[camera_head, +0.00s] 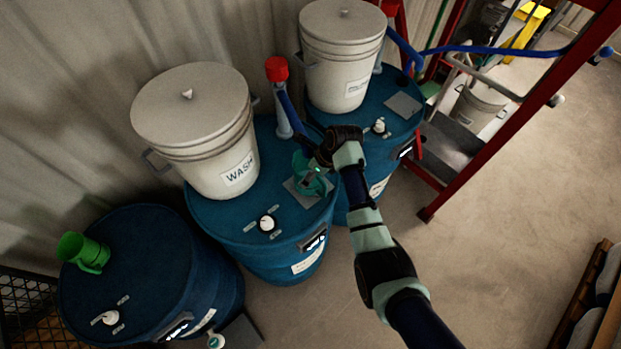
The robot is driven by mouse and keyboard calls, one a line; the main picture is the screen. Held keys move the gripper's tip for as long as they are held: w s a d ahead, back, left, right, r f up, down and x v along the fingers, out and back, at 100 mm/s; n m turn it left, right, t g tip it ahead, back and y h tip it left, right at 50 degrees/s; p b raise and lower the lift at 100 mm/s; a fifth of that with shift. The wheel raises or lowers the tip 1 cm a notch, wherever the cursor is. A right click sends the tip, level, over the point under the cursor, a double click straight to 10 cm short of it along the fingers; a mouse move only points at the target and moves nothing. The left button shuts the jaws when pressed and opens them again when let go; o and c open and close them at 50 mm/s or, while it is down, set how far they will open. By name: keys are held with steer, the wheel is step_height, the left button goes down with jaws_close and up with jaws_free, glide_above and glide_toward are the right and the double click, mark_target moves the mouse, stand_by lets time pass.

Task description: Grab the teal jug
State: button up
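The teal jug (308,184) stands on a grey square plate on top of the middle blue drum. It is small in view and partly hidden by my gripper. My gripper (318,161) is at the jug's upper right side, at the end of my arm reaching in from the lower right. The gripper overlaps the jug in the picture. Its fingers are dark and too small to tell whether they are open or shut, or touching the jug.
The middle drum (268,253) also bears a white WASH bucket (195,112) and a white knob. A green jug (84,252) sits on the left drum (140,250). Another white bucket (343,50) stands on the right drum. A red-framed ladder (520,110) is at right; open floor lies in front.

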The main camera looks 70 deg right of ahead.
steer(key=c, duration=1)
steer(key=shift+c, duration=0.7)
steer(key=shift+r, duration=0.1)
